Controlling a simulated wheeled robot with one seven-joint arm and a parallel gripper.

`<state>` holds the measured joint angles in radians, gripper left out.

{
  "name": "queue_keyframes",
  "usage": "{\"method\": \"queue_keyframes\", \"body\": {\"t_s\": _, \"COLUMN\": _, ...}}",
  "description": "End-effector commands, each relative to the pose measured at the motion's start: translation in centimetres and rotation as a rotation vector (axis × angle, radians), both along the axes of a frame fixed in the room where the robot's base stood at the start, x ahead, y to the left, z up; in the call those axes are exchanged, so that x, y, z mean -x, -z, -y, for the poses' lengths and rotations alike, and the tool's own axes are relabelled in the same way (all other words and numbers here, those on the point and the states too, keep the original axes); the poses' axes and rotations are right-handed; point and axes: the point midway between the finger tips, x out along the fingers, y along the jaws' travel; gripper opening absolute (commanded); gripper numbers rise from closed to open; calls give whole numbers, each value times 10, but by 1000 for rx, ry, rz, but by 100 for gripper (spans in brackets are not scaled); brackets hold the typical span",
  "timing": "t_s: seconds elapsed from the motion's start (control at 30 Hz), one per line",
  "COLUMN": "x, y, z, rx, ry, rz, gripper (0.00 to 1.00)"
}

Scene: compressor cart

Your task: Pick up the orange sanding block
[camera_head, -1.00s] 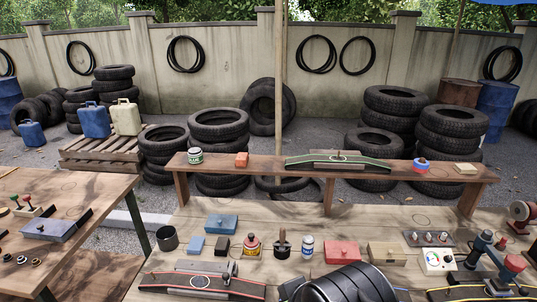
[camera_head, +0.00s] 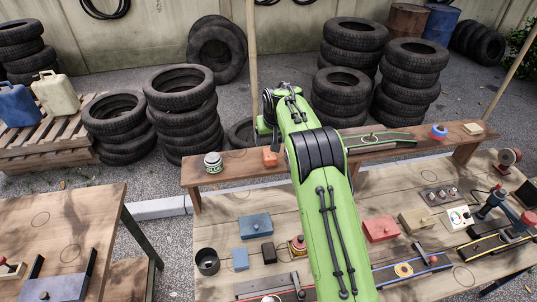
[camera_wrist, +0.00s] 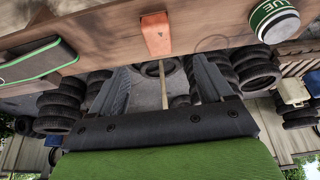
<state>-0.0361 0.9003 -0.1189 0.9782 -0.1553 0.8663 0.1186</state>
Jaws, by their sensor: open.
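The orange sanding block (camera_head: 270,157) sits on the raised wooden shelf, just left of my green arm. In the wrist view, which is upside down, the block (camera_wrist: 155,35) shows at the top, near the shelf's edge. My gripper (camera_wrist: 160,70) is open and empty. Its two dark fingers point toward the shelf, one on each side of the block's line in the picture. The block appears beyond the fingertips, with no contact visible. In the head view my arm hides the gripper's fingers.
The shelf (camera_head: 237,170) also holds a green-and-white tin (camera_head: 213,162) left of the block and a long green-edged item (camera_head: 385,140) to the right. The workbench below holds a blue box (camera_head: 255,226) and a red box (camera_head: 381,229).

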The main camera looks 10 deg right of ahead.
Motion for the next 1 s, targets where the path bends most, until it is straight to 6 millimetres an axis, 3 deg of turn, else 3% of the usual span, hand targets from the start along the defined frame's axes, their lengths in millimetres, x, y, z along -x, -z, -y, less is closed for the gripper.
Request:
{"method": "queue_keyframes", "body": {"t_s": 0.03, "x": -5, "y": 19, "z": 1, "rx": 1, "ry": 1, "rz": -4, "gripper": 80}}
{"method": "queue_keyframes", "body": {"t_s": 0.13, "x": -14, "y": 41, "z": 1, "rx": 0, "ry": 1, "rz": -3, "gripper": 80}}
{"method": "queue_keyframes", "body": {"t_s": 0.6, "x": -42, "y": 104, "z": 2, "rx": 0, "ry": 0, "rz": 0, "gripper": 80}}
{"method": "queue_keyframes", "body": {"t_s": 0.87, "x": -44, "y": 108, "z": 2, "rx": 0, "ry": 1, "rz": 0, "gripper": 80}}
{"method": "queue_keyframes", "body": {"t_s": 1.0, "x": -44, "y": 108, "z": 2, "rx": 0, "ry": 1, "rz": 0, "gripper": 60}}
